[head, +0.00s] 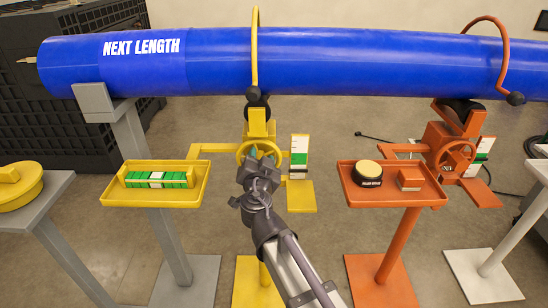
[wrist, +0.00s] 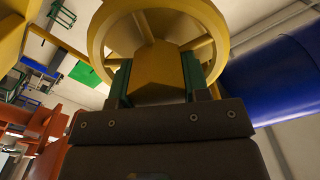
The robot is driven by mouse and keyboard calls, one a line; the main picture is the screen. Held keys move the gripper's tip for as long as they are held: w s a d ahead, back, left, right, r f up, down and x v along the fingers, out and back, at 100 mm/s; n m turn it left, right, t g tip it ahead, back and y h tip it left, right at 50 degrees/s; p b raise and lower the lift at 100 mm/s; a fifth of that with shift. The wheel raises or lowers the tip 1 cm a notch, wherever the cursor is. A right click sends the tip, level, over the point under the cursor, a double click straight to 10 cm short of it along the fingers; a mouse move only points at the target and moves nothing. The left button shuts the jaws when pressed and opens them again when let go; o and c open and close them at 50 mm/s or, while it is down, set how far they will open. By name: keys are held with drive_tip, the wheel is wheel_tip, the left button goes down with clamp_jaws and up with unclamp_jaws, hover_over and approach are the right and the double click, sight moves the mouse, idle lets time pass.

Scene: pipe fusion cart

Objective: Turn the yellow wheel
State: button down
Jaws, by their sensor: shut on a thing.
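The yellow wheel (head: 243,150) is a spoked ring on the yellow stand, below the blue pipe, in the head view. In the wrist view the wheel (wrist: 222,22) fills the top middle, with its yellow hub (wrist: 158,70) between my fingers. My gripper (head: 256,162) reaches up to the wheel from below and hides part of it in the head view. In the wrist view my gripper (wrist: 156,82) has a green-faced finger on each side of the hub and is shut on it.
The blue pipe (head: 330,62) runs across above the wheel. A yellow tray (head: 203,186) with green and white blocks stands left. A white-and-green gauge (head: 299,150) is just right of the wheel. An orange stand with its own wheel (head: 458,157) and tray (head: 397,199) stands further right.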

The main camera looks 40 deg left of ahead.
idle(0.3)
drive_tip(key=c, duration=0.6)
unclamp_jaws()
drive_tip(key=shift+d, duration=0.1)
drive_tip(key=v, duration=1)
drive_tip(key=shift+s+d, duration=0.15)
drive_tip(key=shift+s, duration=0.15)
